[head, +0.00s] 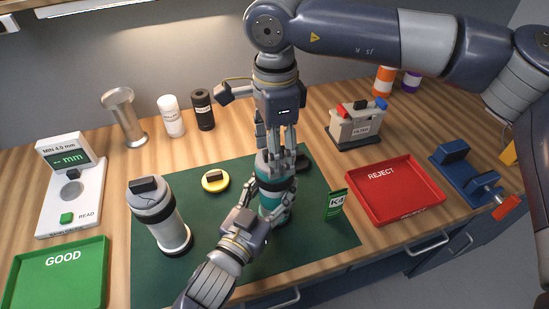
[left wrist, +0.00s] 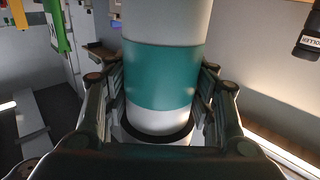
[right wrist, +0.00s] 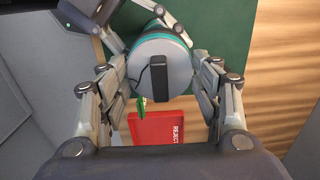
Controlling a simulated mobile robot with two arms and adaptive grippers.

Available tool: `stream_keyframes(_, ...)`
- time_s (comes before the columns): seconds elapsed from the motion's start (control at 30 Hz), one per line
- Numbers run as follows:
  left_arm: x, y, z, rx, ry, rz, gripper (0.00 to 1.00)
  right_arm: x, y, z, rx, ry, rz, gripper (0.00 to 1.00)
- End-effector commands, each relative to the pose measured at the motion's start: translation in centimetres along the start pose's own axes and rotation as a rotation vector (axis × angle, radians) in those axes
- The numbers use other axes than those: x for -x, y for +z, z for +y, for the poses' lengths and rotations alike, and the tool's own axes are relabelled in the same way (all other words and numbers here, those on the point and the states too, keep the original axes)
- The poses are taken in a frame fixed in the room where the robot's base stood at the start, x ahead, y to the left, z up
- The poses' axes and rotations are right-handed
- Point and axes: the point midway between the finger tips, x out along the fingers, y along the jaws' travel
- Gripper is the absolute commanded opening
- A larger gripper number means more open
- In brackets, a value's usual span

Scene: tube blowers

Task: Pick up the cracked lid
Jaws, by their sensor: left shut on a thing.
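A canister with a teal band (head: 273,203) stands upright on the green mat (head: 310,235). My left gripper (head: 268,190) is shut around its body; the left wrist view shows the teal band (left wrist: 162,75) between the fingers. On top is a round grey lid (right wrist: 178,70) with a black handle bar; a thin dark crack line runs left of the handle. My right gripper (right wrist: 158,85) points down over the lid, fingers open on either side of it. In the head view, the right gripper's fingers (head: 277,150) hide most of the lid.
Another canister with a grey lid (head: 160,215) stands at the mat's left. A yellow ring (head: 215,181) and a green card (head: 336,205) are near. A green GOOD tray (head: 60,275) is at left, a red REJECT tray (head: 395,190) at right. Bottles stand behind.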

Motion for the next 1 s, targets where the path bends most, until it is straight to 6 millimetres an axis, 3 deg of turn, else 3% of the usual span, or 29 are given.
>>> stream_keyframes(0.37, 0.0, 0.1, 0.0, 0.000, 0.000, -0.001, 0.21, 0.5, 0.0, 0.0, 0.000, -0.001, 0.000, 0.35)
stream_keyframes(0.8, 0.0, 0.1, 0.0, 0.000, 0.000, -0.002, 0.21, 8.4, 0.1, -0.1, 0.000, -0.002, -0.001, 0.35)
stream_keyframes(1.0, 0.0, 0.1, 0.0, 0.000, 0.000, -0.002, 0.21, 9.9, 0.1, 0.0, 0.002, 0.000, 0.000, 0.35)
